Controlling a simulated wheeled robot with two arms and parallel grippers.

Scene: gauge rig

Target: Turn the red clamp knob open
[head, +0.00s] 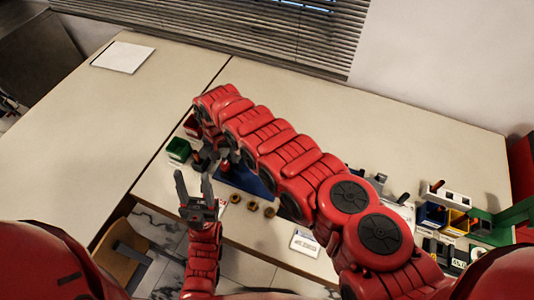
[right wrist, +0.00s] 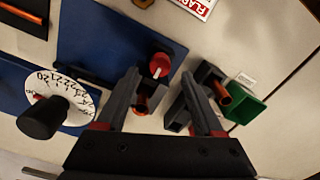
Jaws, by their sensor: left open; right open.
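The red clamp knob (right wrist: 160,65) has a white mark on its top and sits at the edge of a blue plate (right wrist: 100,40) in the right wrist view. My right gripper (right wrist: 158,80) is open, its two dark fingers on either side of the knob's line. The knob shows just beyond and between the fingertips, and I cannot tell whether they touch it. My left gripper (head: 193,193) is open and empty, near the table's front edge.
A white numbered dial with a black knob (right wrist: 42,117) stands left of the clamp. A green bin (right wrist: 250,108) is at the right. Several brass rings (head: 252,206) lie near the table's front edge. The table's left half is clear but for a white sheet (head: 122,57).

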